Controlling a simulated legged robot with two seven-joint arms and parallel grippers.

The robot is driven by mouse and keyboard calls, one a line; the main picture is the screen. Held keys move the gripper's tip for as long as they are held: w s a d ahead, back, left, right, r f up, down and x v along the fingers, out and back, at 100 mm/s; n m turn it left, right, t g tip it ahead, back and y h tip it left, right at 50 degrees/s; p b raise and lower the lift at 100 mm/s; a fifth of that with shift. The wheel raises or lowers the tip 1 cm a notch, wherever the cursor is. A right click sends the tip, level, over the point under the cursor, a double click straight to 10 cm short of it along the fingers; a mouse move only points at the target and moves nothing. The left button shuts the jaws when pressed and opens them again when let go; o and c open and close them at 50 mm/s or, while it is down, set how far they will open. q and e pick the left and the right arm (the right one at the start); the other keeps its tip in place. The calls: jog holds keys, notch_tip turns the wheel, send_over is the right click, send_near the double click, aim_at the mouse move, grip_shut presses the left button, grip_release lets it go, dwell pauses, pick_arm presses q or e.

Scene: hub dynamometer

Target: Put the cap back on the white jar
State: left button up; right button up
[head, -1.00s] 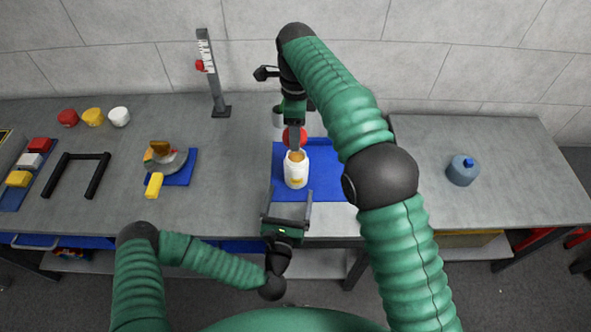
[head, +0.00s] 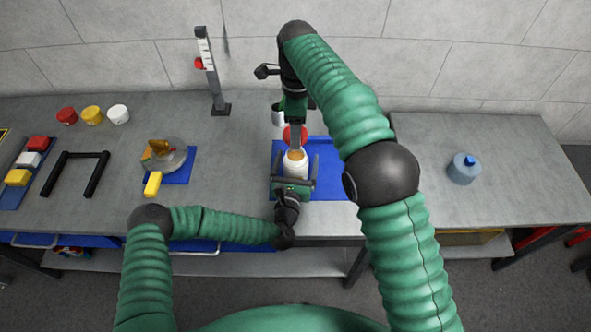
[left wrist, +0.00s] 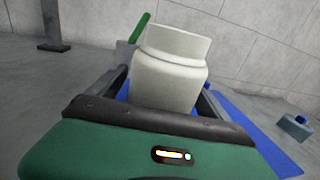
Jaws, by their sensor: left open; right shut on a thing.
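The white jar (head: 296,170) stands upright and uncapped on the blue mat, with orange-brown showing at its mouth. My left gripper (head: 297,160) is open, with one finger on each side of the jar. In the left wrist view the jar (left wrist: 170,75) fills the space between the fingers; whether they touch it I cannot tell. My right gripper (head: 295,138) comes down from above, just behind the jar's mouth. It is shut on a round red cap (head: 286,135), partly hidden by the front finger. The cap is apart from the jar in the head view, and hidden in the wrist view.
A pale can (head: 278,118) stands behind the blue mat (head: 335,185). A scale post (head: 216,75) rises at the back. A round device with a yellow handle (head: 165,157), a black frame (head: 75,172) and several caps (head: 92,115) lie left. A blue-grey container (head: 464,169) stands right.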

pick_arm(q)
grip_shut()
pick_arm(e)
send_over(297, 158)
jog(key=shift+f, duration=2.45)
jog(key=shift+f, duration=0.1)
jog(key=shift+f, duration=0.8)
jog(key=shift+f, duration=0.6)
